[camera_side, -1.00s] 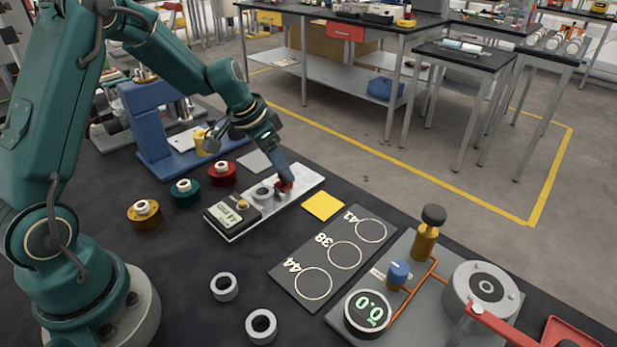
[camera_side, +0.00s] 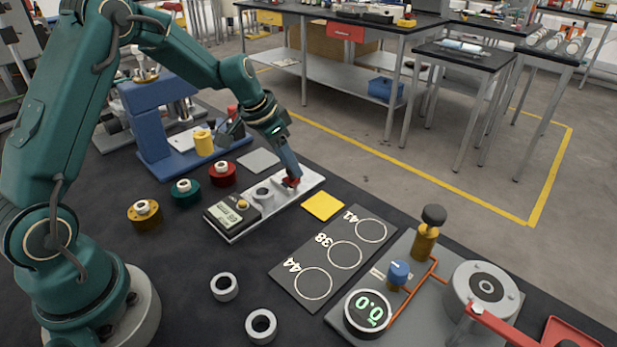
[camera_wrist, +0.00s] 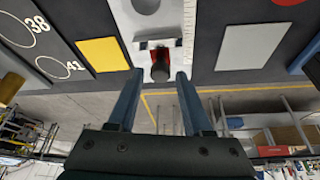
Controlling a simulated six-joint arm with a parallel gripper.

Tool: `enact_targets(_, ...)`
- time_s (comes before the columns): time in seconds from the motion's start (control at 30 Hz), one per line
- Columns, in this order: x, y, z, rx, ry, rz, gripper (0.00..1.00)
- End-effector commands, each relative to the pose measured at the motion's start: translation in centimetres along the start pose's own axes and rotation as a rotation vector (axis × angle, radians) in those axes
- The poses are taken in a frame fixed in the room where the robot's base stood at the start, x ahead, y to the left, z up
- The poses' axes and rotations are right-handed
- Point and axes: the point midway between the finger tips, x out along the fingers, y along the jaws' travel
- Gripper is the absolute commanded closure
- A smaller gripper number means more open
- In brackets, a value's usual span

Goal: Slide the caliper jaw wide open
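The caliper (camera_side: 226,234) is a long silver bed on the black bench, with a dark digital display unit (camera_side: 226,213) at its near end. My gripper (camera_side: 290,177) is down at the red jaw. In the wrist view my gripper (camera_wrist: 159,75) has its two blue fingers spread, with the jaw's dark knob (camera_wrist: 160,72) between their tips and visible gaps on both sides. The bed's scale (camera_wrist: 188,40) also shows there. The display digits are too small to read surely.
A grey pad (camera_side: 259,160) and several coloured spools (camera_side: 222,174) lie left. Two loose rings (camera_side: 224,287) are in front. A blue press (camera_side: 150,120) stands behind.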

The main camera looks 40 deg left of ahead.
Motion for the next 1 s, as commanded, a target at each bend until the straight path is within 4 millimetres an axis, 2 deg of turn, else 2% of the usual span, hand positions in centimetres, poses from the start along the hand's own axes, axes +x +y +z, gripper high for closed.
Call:
enact_targets(0.37, -0.3, 0.0, 0.0, 0.0, 0.001, -0.001, 0.38)
enact_targets(0.73, -4.5, -0.1, -0.1, 0.0, 0.003, -0.002, 0.38)
enact_targets(1.0, -5.2, 0.0, 0.0, 0.0, 0.0, 0.0, 0.38)
